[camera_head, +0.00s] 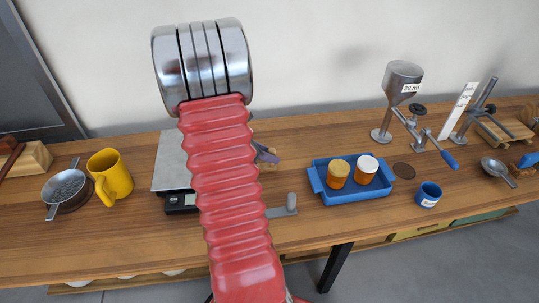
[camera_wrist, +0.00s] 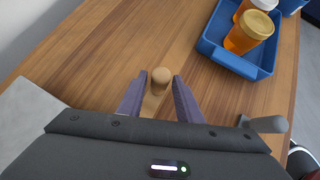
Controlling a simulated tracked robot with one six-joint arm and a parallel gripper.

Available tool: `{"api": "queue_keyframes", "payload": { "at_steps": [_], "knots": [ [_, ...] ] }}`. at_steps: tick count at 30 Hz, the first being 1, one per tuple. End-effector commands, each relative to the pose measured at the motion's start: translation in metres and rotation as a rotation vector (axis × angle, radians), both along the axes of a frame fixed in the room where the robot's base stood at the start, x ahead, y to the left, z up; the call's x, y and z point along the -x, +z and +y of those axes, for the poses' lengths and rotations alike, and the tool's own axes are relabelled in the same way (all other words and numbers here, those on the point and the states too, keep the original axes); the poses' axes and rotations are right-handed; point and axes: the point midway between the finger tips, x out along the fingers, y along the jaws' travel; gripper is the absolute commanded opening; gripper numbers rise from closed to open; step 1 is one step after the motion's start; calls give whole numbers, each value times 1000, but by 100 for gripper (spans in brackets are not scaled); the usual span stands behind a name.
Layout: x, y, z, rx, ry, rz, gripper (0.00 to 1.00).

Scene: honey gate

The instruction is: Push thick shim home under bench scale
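The bench scale (camera_head: 172,166) stands left of my red arm in the head view, with a silver plate and a black display front; my arm hides its right part. In the wrist view a pale corner of its plate (camera_wrist: 32,108) shows at the left. A wooden piece with a round knob (camera_wrist: 161,76), apparently the thick shim, stands between my fingers; its lower part is hidden by my gripper body. My gripper (camera_wrist: 159,86) is open, with a purple finger on each side of the knob and narrow gaps. In the head view my gripper (camera_head: 267,156) is partly hidden behind my arm.
A grey bar with an upright post (camera_head: 291,203) lies near the table's front edge. A blue tray (camera_head: 357,196) with two orange jars stands to the right. A yellow mug (camera_head: 111,175) and a strainer (camera_head: 66,187) are at the left. Bare wood lies between post and tray.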

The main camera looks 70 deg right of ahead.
Motion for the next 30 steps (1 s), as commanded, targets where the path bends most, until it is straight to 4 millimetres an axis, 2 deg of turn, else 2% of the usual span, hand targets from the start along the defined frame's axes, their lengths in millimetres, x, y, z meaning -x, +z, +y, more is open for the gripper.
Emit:
{"api": "queue_keyframes", "payload": {
  "at_steps": [30],
  "knots": [
    [-9, 14, 12, 0, 0, 0, 32]
  ]
}}
